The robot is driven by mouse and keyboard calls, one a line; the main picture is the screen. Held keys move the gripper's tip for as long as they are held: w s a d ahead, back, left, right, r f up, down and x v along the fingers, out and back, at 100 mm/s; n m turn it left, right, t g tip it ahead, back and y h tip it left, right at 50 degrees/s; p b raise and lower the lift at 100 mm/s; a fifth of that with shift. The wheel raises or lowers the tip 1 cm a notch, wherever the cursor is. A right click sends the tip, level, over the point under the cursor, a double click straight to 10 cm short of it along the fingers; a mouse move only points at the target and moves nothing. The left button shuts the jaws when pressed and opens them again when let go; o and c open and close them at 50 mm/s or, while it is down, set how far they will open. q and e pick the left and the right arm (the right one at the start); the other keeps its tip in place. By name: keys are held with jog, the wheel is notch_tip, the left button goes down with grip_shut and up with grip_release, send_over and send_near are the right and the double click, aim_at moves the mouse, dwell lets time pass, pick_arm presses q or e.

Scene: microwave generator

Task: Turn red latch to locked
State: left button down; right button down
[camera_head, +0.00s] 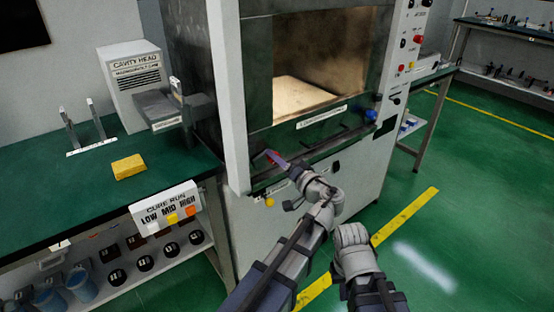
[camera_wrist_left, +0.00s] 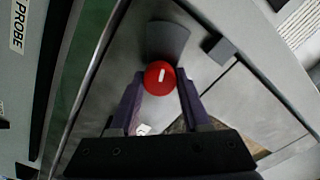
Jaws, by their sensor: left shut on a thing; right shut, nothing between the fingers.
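The red latch (camera_wrist_left: 160,78) is a round red knob with a short white mark, seen in the left wrist view. The white mark stands nearly upright in that view, tilted slightly. A grey curved plate (camera_wrist_left: 166,42) sits just beyond the knob. My left gripper (camera_wrist_left: 160,92) has its purple fingers on either side of the knob and is shut on it. In the head view my left gripper (camera_head: 273,157) reaches to the lower left front of the machine, and the knob is mostly hidden there. My right wrist shows at lower centre right; its fingers are not visible.
The machine's lit cavity (camera_head: 310,75) stands open above the front ledge. A blue knob (camera_head: 371,115) is on the ledge's right. The floor at right is clear.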

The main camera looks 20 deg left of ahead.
pick_arm(q)
jog(key=m, duration=0.5)
jog(key=shift+f, duration=0.1)
jog(key=shift+m, duration=2.5)
jog(key=shift+a, duration=0.1)
jog(key=shift+c, duration=1.8)
grip_release()
